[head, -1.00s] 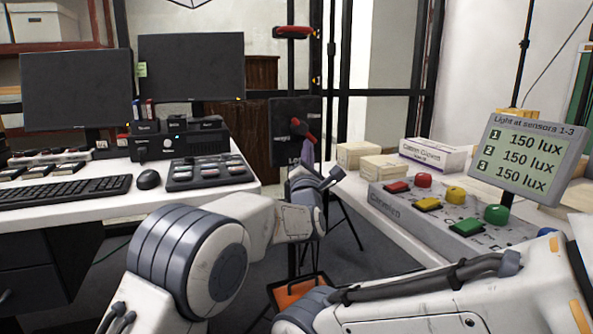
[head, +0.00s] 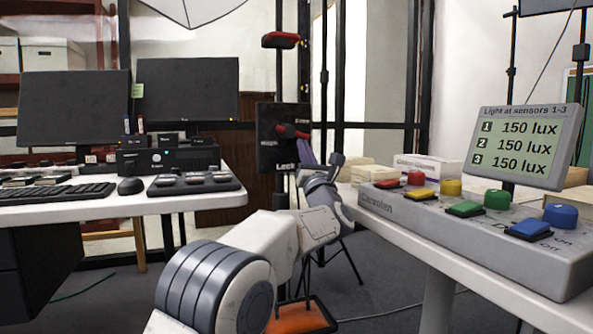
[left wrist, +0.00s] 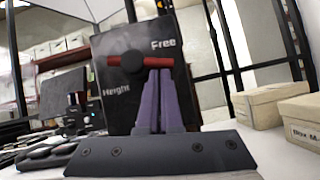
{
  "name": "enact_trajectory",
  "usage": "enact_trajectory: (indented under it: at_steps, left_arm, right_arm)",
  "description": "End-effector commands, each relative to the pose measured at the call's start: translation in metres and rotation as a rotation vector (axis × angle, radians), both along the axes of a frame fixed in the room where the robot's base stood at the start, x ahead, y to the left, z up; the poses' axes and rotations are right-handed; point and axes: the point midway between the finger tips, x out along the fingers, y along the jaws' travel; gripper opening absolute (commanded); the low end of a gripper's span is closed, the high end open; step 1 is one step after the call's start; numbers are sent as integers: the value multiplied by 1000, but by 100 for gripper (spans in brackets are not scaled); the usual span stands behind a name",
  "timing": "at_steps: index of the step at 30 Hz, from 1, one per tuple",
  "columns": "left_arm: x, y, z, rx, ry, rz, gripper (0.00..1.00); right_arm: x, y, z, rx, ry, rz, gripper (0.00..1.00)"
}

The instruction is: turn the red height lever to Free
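The red height lever (left wrist: 142,62) turns on a dark round hub on a black plate (left wrist: 112,100). In the left wrist view the lever lies about level, its longer arm reaching right, below the word Free. Height is printed at the left. The red lever (head: 290,130) and plate (head: 268,150) also show in the head view, with Lock printed low on the plate. My left gripper (left wrist: 156,72) has purple fingers close together, tips just under the lever's right arm. Whether they touch it I cannot tell. The gripper (head: 309,158) is small in the head view. My right gripper is out of view.
A left desk holds monitors (head: 187,90), a keyboard (head: 60,193) and a mouse (head: 130,186). On the right table stand a button box (head: 470,228), a lux display (head: 525,145) and cartons (head: 428,168). Thin dark stand poles rise near the plate.

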Motion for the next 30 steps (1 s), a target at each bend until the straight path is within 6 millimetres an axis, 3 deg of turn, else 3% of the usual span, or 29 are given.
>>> enact_trajectory:
  at_steps: [11,13,24,30]
  left_arm:
    - [-9,-3,-46,1,-2,-11,0]
    - [-19,-7,-41,2,2,-14,0]
    - [-71,-18,-74,3,2,-17,0]
    - [-88,-21,-86,2,0,-16,0]
  right_arm:
    - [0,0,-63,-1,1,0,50]
    - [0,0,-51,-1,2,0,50]
    - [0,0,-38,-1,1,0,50]
    - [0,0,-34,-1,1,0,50]
